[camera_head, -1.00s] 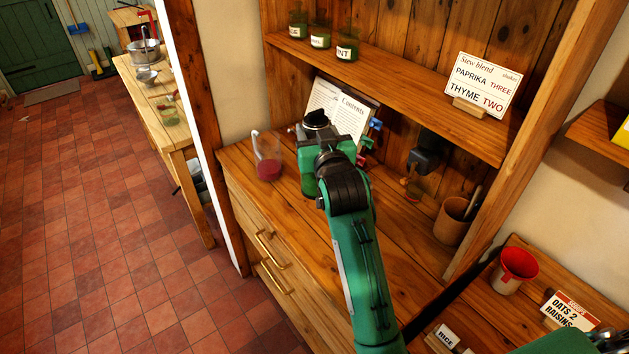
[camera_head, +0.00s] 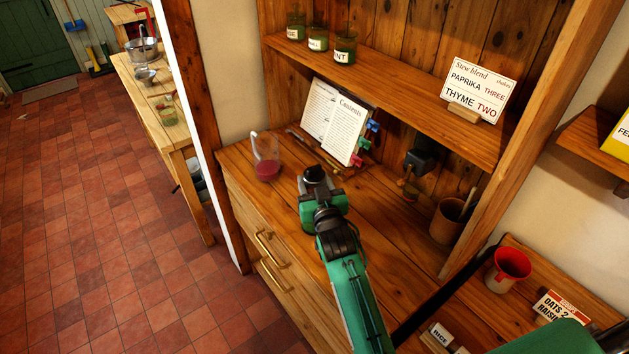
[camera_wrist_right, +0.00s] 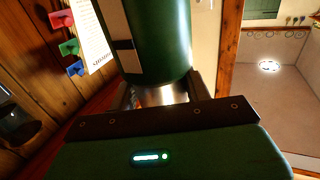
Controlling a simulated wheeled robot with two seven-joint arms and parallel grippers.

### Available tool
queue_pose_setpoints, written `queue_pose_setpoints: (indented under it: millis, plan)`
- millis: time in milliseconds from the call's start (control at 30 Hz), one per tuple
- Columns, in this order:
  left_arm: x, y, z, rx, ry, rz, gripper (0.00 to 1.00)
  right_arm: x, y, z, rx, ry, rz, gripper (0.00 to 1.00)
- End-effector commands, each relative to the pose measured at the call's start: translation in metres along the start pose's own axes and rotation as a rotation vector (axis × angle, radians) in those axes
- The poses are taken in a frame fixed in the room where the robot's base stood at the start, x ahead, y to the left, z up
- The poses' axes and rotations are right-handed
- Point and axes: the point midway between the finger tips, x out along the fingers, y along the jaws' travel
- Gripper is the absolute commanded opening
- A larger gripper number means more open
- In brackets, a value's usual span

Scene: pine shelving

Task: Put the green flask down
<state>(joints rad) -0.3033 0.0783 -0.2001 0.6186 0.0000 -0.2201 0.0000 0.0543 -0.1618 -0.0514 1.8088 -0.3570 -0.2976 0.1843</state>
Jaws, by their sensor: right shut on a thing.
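The green flask is in my right gripper (camera_head: 319,190), which is shut on it over the cabinet's wooden counter (camera_head: 377,232). In the right wrist view, the dark green flask body (camera_wrist_right: 157,42) fills the upper middle, with a shiny metal band low down between the fingers. I cannot tell whether its base touches the counter. My left gripper is not in view.
A glass jug (camera_head: 266,158) with red contents stands to the left on the counter. An open book (camera_head: 334,122) leans at the back. A dark grinder (camera_head: 420,160) and a wooden pot (camera_head: 448,221) are to the right. The counter's front edge is close.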

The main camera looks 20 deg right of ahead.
Motion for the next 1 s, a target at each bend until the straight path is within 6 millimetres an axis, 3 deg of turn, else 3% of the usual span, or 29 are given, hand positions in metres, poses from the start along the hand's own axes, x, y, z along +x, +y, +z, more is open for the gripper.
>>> queue_pose_setpoints:
  millis: [267,300,367,733,1000]
  plan:
    - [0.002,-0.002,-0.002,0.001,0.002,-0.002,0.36,0.000,0.000,0.001,0.000,0.003,0.000,0.00]
    - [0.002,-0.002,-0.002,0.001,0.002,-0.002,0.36,0.000,0.000,0.002,0.000,0.000,0.000,0.56]
    - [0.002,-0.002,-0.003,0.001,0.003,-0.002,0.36,0.000,0.000,0.002,0.000,0.000,0.000,0.68]
    - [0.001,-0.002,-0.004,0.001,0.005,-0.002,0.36,-0.001,0.000,-0.001,0.000,0.000,0.000,0.70]
    - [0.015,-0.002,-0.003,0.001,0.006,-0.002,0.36,-0.041,0.000,0.004,0.001,-0.001,0.001,0.70]
